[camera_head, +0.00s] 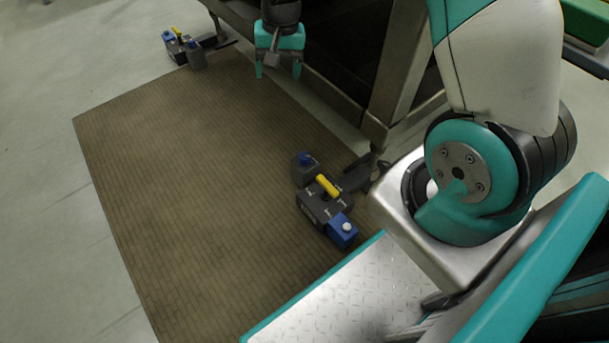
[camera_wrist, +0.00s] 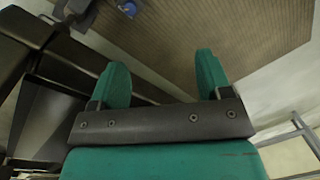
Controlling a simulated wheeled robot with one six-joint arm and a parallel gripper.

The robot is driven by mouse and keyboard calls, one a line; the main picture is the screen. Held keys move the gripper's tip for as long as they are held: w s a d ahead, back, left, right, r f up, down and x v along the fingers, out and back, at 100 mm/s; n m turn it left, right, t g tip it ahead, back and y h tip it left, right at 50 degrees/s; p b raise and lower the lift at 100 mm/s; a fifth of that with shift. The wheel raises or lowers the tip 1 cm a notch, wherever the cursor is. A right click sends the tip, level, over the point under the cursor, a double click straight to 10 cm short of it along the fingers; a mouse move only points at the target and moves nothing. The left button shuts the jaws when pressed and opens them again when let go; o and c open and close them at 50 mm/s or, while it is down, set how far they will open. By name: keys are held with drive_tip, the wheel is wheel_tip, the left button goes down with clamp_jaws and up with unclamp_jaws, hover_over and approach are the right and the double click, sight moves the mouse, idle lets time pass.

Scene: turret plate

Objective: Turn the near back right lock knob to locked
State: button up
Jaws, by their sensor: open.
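A lock unit with a yellow knob (camera_head: 328,186) sits near the middle right in the head view, on a dark housing (camera_head: 318,208) with pale labels too small to read. The yellow bar lies slanted across the housing top; I cannot tell which marking it points at. My gripper (camera_head: 279,70) hangs near the top of the head view, well away from this knob, with its teal fingers apart and nothing between them. The wrist view also shows my open gripper (camera_wrist: 160,70). No yellow knob shows in the wrist view.
A blue block (camera_head: 343,231) with a white button adjoins the near unit. A similar far unit has a yellow knob (camera_head: 177,32). A brown slatted mat (camera_head: 190,170) covers open floor. A dark frame with a metal post (camera_head: 392,75) stands behind the near unit.

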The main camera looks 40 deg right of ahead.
sight(305, 156)
drive_tip(key=d+f+m+b, duration=0.1)
drive_tip(key=d+f+b, duration=0.2)
drive_tip(key=f, duration=1.1)
drive_tip(key=w+d+f+m+b, duration=0.1)
drive_tip(key=d+f+m+b, duration=0.1)
drive_tip(key=f+b, duration=0.8)
drive_tip(key=w+d+f+m+h+b, duration=0.1)
drive_tip(key=d+f+b, duration=0.3)
drive_tip(key=f, duration=1.4)
drive_tip(key=shift+w+b, duration=0.2)
drive_tip(key=shift+b, duration=1.05)
drive_tip(key=c, duration=0.9)
